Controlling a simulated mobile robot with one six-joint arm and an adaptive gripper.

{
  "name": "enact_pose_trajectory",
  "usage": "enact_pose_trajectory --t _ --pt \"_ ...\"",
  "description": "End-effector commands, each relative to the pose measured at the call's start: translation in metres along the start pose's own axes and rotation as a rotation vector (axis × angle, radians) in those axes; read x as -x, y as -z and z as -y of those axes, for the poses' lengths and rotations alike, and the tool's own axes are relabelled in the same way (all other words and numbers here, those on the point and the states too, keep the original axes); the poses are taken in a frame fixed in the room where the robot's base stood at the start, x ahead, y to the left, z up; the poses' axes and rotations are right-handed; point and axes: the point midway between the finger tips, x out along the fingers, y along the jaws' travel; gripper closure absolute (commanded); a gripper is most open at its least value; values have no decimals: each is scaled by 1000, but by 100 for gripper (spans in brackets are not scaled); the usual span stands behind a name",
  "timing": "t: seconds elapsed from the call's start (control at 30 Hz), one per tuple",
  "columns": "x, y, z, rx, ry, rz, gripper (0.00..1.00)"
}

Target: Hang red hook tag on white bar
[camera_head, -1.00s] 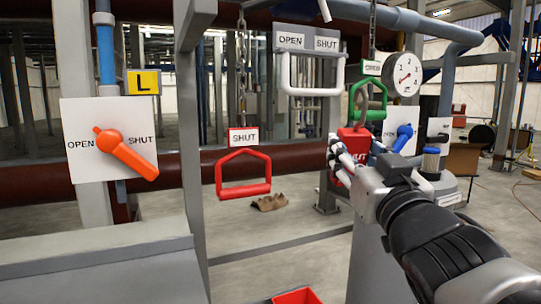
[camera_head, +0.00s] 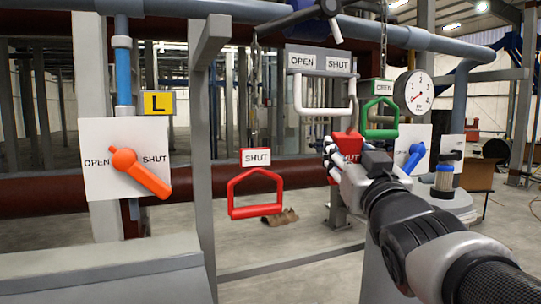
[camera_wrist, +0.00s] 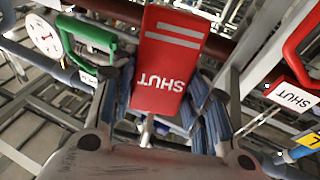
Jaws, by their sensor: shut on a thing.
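The red tag (camera_head: 349,146), lettered SHUT, is in my gripper (camera_head: 336,156). In the wrist view the tag (camera_wrist: 168,62) stands between the two fingers of my gripper (camera_wrist: 162,108), its lettering upside down. The white bar (camera_head: 322,113) is the bottom of a U-shaped handle under an OPEN/SHUT sign (camera_head: 320,62). The tag is just below and right of this bar in the head view. A thin grey hook above the tag overlaps the handle's right end; I cannot tell whether they touch.
A green handle (camera_head: 381,133) hangs close to the right of the tag, with a gauge (camera_head: 413,92) behind it. A red handle (camera_head: 256,211) with a SHUT plate hangs at left. An orange lever (camera_head: 140,172) and a blue lever (camera_head: 413,158) are on white panels.

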Motion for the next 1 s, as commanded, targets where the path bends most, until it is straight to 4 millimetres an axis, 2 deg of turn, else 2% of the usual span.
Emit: enact_pose_trajectory --t 0.6,1.0 --pt "-36 8 11 0 1 0 82" --pt "-58 2 18 0 1 1 82"
